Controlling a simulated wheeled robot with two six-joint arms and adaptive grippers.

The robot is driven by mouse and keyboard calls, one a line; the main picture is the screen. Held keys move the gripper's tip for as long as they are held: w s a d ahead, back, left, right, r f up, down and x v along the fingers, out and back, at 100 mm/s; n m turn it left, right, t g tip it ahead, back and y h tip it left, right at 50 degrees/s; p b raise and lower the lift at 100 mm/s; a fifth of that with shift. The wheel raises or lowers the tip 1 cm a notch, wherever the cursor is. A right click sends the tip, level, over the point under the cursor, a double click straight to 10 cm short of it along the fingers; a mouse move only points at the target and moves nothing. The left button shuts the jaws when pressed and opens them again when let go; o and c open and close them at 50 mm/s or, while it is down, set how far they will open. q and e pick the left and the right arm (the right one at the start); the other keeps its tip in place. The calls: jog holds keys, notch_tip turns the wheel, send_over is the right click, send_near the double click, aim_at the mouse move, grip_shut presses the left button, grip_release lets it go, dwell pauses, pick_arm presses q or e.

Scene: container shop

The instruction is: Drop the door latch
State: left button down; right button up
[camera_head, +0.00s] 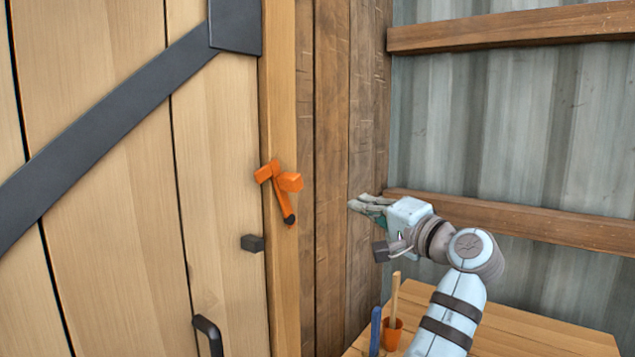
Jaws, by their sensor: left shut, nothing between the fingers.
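The orange door latch (281,198) is mounted on the light wooden door post. Its bar points down and slightly right, with a dark tip at the lower end. A dark block (252,243) sticks out from the plank door (120,200), below and left of the latch tip and apart from it. My left gripper (358,203) is to the right of the latch, in front of the dark plank wall. Its fingers point left; they are shut and empty, clear of the latch. My right gripper is out of view.
A dark door handle (208,335) is low on the door. A wooden table (530,335) stands at lower right, with an orange cup (392,334) and a blue stick-like item (375,330) on it near my arm. The space between gripper and latch is free.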

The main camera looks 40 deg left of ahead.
aim_at(286, 202)
pick_arm(q)
notch_tip(286, 202, up, 5)
jog(key=s+n+y, duration=0.1)
jog(key=s, duration=0.2)
jog(key=a+p, duration=0.1)
jog(key=a, duration=0.8)
jog(key=shift+s+g+p, duration=0.15)
jog(key=shift+g+p, duration=0.2)
jog(key=shift+g, duration=0.05)
jog(key=shift+f, duration=0.15)
